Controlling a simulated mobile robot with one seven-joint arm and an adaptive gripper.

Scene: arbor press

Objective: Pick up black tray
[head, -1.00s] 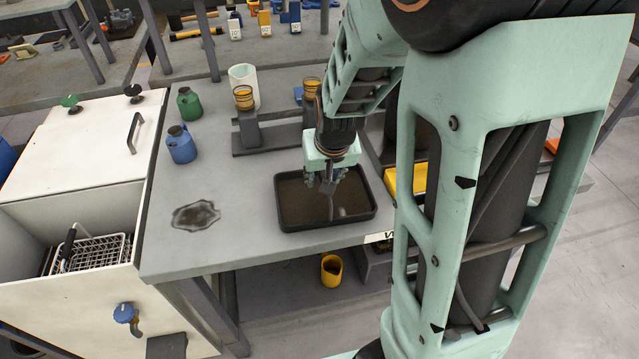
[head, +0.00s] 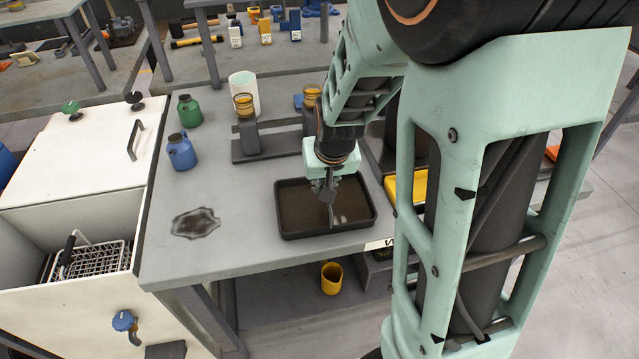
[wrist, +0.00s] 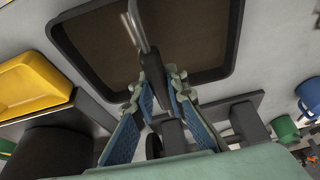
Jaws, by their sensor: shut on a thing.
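The black tray (head: 287,228) is a shallow rectangular pan with a brown inside, lying flat near the front edge of the grey table. It also fills the top of the wrist view (wrist: 232,45). My gripper (head: 328,193) points down over the tray, around its far half. Its blue-padded fingers (wrist: 161,84) are shut on a slim tool with a dark handle (wrist: 154,74) and a metal end (wrist: 135,30). The tool hangs over the tray's inside; I cannot tell whether its tip touches the bottom. The fingers appear apart from the tray's rim.
A yellow bin (head: 419,186) stands right of the tray, partly behind my arm. A dark stand (head: 250,138) with an amber-topped post is behind. Blue (head: 181,152) and green (head: 189,111) jugs stand at the left. Bare table lies left of the tray, beside a dark puddle (head: 196,222).

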